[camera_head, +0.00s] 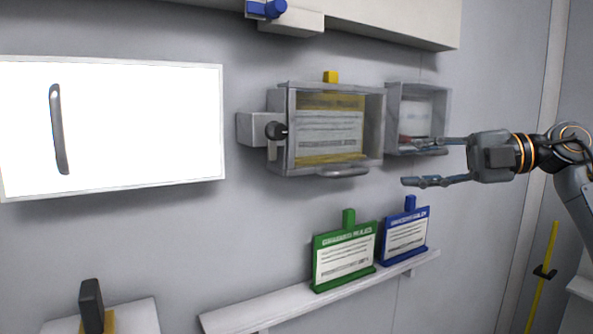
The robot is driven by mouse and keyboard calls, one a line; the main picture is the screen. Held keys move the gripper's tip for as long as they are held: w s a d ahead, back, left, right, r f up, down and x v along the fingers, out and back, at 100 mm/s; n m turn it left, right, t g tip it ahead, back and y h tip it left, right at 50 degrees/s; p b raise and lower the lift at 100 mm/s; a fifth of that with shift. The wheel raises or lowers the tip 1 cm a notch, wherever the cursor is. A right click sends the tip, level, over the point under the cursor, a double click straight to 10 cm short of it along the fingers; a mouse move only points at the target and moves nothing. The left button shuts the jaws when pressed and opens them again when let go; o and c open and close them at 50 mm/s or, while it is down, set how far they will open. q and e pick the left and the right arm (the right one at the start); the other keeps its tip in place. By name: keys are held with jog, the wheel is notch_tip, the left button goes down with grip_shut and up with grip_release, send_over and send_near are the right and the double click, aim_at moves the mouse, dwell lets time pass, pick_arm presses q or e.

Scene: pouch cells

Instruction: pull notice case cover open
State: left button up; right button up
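The notice case (287,128) is a grey box on the wall with a clear front, and its cover appears closed over a yellow-edged notice (330,130). A curved grey handle (343,171) sits at the cover's lower edge. My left gripper is not in view.
The smaller box (418,88) is right of the case. Below, a white shelf (245,316) holds a green notice board (345,255) and a blue one (405,235). A bright white panel (140,130) with a grey handle is at left. A cabinet overhangs above.

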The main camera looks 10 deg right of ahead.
aim_at(357, 172)
jog(key=p+x, duration=0.3)
jog(key=x, duration=0.4)
jog(key=shift+w+a, duration=0.25)
jog(key=p+x, duration=0.1)
jog(key=x, duration=0.1)
jog(key=shift+a+f, duration=0.2)
jog(key=shift+a, duration=0.1)
jog(key=shift+w+a+f, duration=0.15)
jog(key=shift+w+a, duration=0.05)
grip_shut()
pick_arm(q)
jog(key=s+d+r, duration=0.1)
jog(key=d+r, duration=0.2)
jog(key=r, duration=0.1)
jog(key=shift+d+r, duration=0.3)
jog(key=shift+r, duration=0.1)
